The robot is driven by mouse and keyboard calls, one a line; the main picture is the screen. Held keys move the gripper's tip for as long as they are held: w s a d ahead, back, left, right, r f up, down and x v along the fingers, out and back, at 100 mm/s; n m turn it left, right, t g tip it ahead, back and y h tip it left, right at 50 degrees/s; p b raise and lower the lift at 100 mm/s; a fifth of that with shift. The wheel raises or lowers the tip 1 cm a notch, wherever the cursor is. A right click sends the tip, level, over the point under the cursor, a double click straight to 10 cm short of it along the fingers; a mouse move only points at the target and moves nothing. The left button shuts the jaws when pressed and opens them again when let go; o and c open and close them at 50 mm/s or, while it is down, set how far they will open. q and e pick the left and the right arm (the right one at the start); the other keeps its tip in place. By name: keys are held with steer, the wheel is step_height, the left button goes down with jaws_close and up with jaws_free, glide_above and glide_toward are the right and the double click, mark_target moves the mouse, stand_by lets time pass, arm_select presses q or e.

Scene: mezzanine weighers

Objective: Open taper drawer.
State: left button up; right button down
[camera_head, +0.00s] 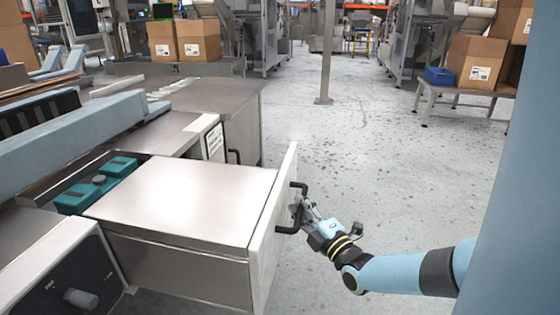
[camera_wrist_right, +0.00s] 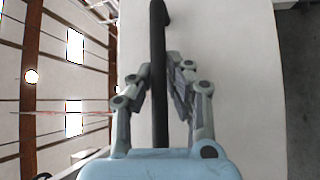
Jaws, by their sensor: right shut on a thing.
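The drawer's pale front panel (camera_head: 268,232) stands upright at the near end of a metal box body (camera_head: 190,195) with a flat, plain top. The front stands well out past the neighbouring cabinet front. A black bar handle (camera_head: 300,187) is fixed to the panel's right face. My right gripper (camera_head: 299,209) is shut on this handle, reaching in from the right. In the right wrist view the dark handle bar (camera_wrist_right: 159,75) runs between the two fingers (camera_wrist_right: 161,90), with the pale panel behind it. My left gripper is not in view.
Teal parts (camera_head: 95,185) sit in a gap at the body's left end. A second cabinet front with a black handle (camera_head: 235,156) is behind. A knob panel (camera_head: 70,285) is at lower left. Open grey floor (camera_head: 400,180) lies right of the drawer; a thin post (camera_head: 326,60) stands farther back.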

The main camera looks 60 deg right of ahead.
arm_select(q)
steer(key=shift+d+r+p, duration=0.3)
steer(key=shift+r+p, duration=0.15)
steer(key=shift+p, duration=0.05)
arm_select(e)
steer(key=s+d, duration=0.3)
steer(key=s, duration=0.6)
steer(key=s+d, duration=0.4)
steer(key=s, duration=0.4)
steer(key=shift+s+d, duration=0.25)
steer(key=shift+s, duration=0.1)
steer(key=shift+r, duration=0.1)
steer(key=c, duration=1.3)
jaws_free()
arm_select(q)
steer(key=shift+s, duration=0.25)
arm_select(e)
steer(key=v, duration=1.2)
steer(key=shift+a, duration=0.1)
